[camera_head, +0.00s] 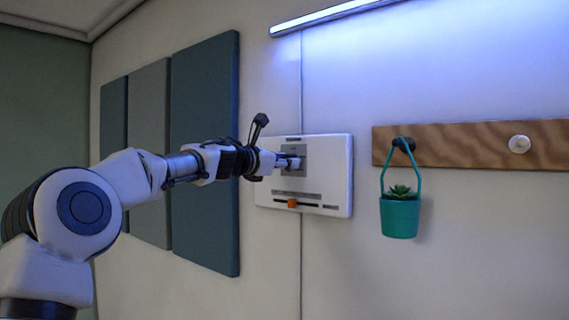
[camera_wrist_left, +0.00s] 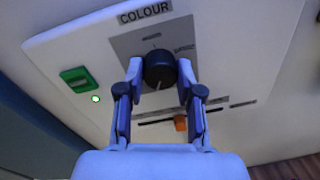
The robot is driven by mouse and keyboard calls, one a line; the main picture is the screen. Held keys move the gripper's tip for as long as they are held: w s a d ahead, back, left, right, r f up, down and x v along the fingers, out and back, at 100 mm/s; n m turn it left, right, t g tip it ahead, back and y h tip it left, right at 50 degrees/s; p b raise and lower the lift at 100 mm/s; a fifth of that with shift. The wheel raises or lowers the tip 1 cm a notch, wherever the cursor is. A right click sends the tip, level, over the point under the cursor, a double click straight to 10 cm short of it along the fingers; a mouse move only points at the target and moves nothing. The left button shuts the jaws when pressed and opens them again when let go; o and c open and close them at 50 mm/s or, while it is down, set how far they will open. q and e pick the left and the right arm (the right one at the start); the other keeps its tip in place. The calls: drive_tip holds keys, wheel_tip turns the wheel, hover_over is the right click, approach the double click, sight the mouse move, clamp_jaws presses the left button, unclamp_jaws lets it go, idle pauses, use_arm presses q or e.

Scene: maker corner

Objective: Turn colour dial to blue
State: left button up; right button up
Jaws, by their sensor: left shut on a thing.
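The colour dial (camera_wrist_left: 160,70) is a round black knob with a pale pointer mark, on a grey plate under a "COLOUR" label (camera_wrist_left: 144,12) in the left wrist view. It sits on a white wall panel (camera_head: 342,178). My left gripper (camera_wrist_left: 160,72) is shut on the dial, one finger on each side of it. In the head view my left gripper (camera_head: 291,162) reaches the panel from the left and hides most of the dial. The small marks around the dial are too blurred to read. My right gripper is not in view.
A lit blue-violet light bar (camera_head: 330,16) is above. A teal hanging pot (camera_head: 399,217) hangs from a wooden rail (camera_head: 460,145) at right.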

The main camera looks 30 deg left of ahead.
use_arm(q)
drive_tip(key=shift+r, duration=0.1)
idle(0.5)
drive_tip(key=o, duration=1)
drive_tip(key=shift+o, duration=0.8)
drive_tip(key=shift+w, duration=0.15)
